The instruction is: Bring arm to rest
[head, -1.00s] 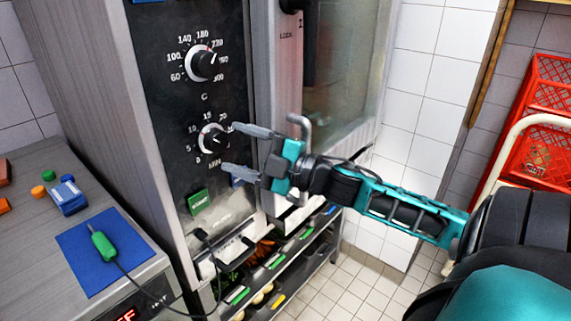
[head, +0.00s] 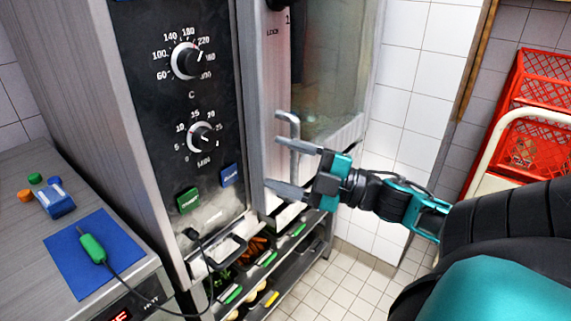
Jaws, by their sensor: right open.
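My right gripper (head: 282,166) is open and empty. Its two grey fingers point left, in front of the oven's door edge and a metal handle (head: 288,130). The right arm (head: 400,200) comes in from the right edge with teal and black links. The oven control panel (head: 150,110) stands left of the fingers, with a temperature dial (head: 187,61) and a minutes dial (head: 203,138). A green button (head: 187,200) and a blue button (head: 229,175) sit below the dials. The fingers are apart from the dials and buttons. My left gripper is not in view.
A counter at left holds a blue mat (head: 95,255) with a green-handled probe (head: 92,247), its cable running to the oven. A rack (head: 270,285) with food trays is under the oven. Red crates (head: 535,140) stand at right.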

